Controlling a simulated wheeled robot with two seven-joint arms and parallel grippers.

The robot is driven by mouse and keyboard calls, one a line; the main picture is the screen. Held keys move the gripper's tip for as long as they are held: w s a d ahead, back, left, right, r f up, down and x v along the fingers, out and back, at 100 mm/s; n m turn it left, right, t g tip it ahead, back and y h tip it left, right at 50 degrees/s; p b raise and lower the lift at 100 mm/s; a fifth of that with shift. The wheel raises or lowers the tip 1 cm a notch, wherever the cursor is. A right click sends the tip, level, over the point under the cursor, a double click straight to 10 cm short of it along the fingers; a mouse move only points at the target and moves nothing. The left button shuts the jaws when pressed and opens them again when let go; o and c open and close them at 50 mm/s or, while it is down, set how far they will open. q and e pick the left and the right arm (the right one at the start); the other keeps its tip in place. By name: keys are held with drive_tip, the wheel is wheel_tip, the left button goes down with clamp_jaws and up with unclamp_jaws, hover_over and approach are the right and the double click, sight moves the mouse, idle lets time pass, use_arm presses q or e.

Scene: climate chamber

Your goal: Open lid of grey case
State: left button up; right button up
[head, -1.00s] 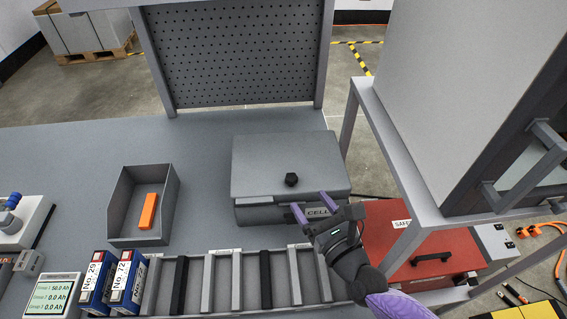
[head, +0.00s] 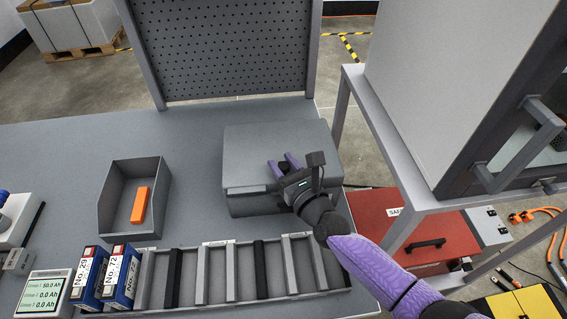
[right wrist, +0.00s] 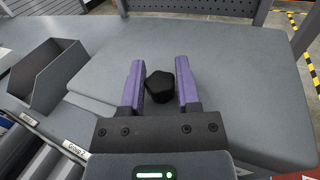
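The grey case (head: 240,150) stands on the grey bench with its lid shut. Its black knob (right wrist: 160,87) on top of the lid shows in the right wrist view; in the head view my gripper hides it. My right gripper (head: 284,164) is over the lid, and in the right wrist view its two purple fingers (right wrist: 160,85) stand open on either side of the knob. There is a gap at the right finger; whether the left finger touches the knob I cannot tell. My left gripper is not in view.
A grey bin (head: 112,215) with an orange block (head: 140,205) stands left of the case. A slotted rack (head: 215,272) with blue boxes (head: 118,275) lies in front. A pegboard (head: 230,45) rises behind. A metal stand (head: 425,215) and red case (head: 380,222) are at the right.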

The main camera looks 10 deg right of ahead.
clamp_jaws()
idle(1.0)
